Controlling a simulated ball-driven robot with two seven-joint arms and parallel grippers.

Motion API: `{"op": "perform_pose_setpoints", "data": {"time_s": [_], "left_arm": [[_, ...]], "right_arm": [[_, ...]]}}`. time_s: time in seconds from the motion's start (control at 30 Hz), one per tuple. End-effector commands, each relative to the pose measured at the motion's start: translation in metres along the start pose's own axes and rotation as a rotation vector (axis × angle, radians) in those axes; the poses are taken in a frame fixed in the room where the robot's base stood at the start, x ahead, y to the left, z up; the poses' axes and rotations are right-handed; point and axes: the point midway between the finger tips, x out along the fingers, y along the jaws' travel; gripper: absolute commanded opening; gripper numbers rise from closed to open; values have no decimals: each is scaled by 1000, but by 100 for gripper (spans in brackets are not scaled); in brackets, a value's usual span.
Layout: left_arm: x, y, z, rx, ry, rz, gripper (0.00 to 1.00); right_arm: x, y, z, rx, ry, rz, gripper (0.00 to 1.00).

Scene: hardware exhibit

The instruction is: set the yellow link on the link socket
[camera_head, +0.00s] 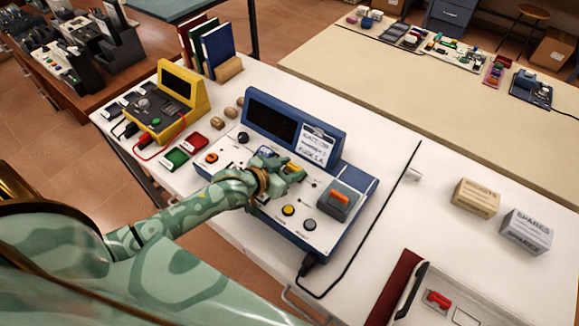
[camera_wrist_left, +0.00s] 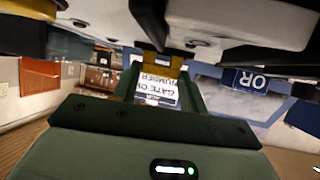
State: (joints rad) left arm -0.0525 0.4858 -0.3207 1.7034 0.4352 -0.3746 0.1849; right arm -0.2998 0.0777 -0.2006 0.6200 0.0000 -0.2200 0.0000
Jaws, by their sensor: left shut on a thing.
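My left gripper (camera_head: 291,174) is over the white panel of the blue console (camera_head: 357,215), in front of its dark screen. It is shut on the yellow link (camera_head: 292,167), of which only a small part shows behind the fingers. In the left wrist view the yellow link (camera_wrist_left: 157,62) sits between the fingertips of the left gripper (camera_wrist_left: 157,75), close to the white panel. The link socket cannot be made out; the hand covers that part of the panel. Whether the link touches the panel cannot be told. My right gripper is not in view.
The panel carries a grey block with an orange switch (camera_head: 340,200), a yellow button (camera_head: 288,210) and a grey button (camera_head: 309,224). A paper label (camera_head: 317,146) is on the console's screen housing. A yellow device (camera_head: 183,95) stands left; boxes (camera_head: 475,198) stand right.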

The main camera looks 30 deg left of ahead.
Motion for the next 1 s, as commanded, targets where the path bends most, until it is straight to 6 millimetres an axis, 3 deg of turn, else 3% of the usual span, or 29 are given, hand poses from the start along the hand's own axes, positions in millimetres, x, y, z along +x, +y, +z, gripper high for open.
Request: {"op": "perform_pose_setpoints", "data": {"time_s": [0.13,0.17,0.5,1.0], "left_arm": [[2,0,3,0,0,0,21],[1,0,2,0,1,0,51],[-2,0,1,0,0,0,52],[-50,0,-1,0,-1,0,52]], "right_arm": [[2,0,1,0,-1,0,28],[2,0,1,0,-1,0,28],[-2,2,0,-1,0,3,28],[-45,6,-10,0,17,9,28]]}}
